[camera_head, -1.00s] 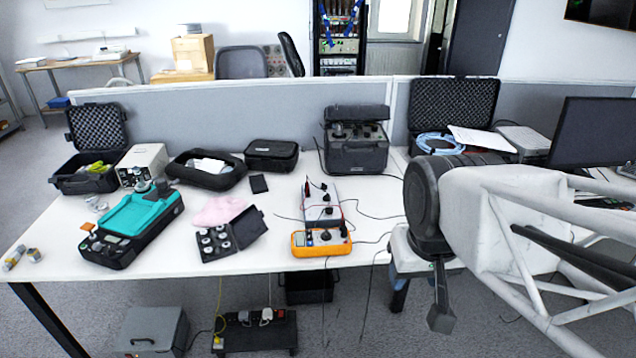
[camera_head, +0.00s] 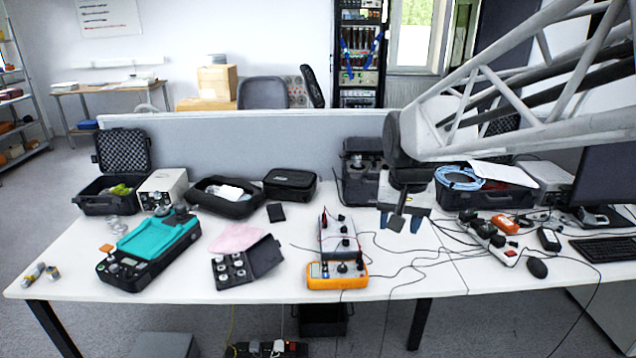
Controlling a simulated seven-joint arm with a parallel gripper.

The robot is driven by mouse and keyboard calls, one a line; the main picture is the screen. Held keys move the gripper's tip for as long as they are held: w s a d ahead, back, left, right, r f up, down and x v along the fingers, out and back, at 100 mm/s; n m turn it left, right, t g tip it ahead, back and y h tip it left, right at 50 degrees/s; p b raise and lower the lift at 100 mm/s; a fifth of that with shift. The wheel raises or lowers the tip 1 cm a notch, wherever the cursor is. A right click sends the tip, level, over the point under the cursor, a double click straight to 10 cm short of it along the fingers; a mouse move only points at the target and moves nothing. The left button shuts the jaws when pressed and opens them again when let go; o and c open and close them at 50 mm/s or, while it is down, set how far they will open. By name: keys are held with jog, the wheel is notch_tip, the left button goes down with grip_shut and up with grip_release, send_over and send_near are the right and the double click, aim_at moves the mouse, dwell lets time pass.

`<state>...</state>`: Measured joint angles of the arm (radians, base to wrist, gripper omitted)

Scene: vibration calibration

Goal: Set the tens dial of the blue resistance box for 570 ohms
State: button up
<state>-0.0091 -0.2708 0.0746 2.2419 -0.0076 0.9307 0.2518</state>
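The resistance box (camera_head: 329,245) stands on the white table, right of the centre of the picture. It has a pale top with blue edging and a column of black knobs (camera_head: 342,230) along it. Dial markings are too small to read, so I cannot tell which knob is the tens dial or where it points. My gripper (camera_head: 405,223) hangs above the table to the right of the box, pointing down and apart from it. Its fingers look spread, with nothing between them.
An orange meter (camera_head: 322,281) sits directly in front of the box, and thin leads cross the table around both. A black weight case (camera_head: 262,256) lies to the left. A black instrument case (camera_head: 357,188) stands behind. A power strip (camera_head: 490,236) lies to the right.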

jog(key=w+f+m, duration=0.2)
jog(key=w, duration=1.2)
jog(key=m+g, duration=0.2)
jog(key=m, duration=0.2)
send_over(344, 229)
jog(key=f, duration=2.5)
jog(key=shift+s+a+f, duration=0.25)
jog(key=shift+a+f, duration=0.05)
jog(key=shift+a, duration=0.05)
jog(key=shift+w+f, duration=0.2)
jog(key=shift+f, duration=0.1)
jog(key=shift+f, duration=0.1)
jog(key=shift+f, duration=3.8)
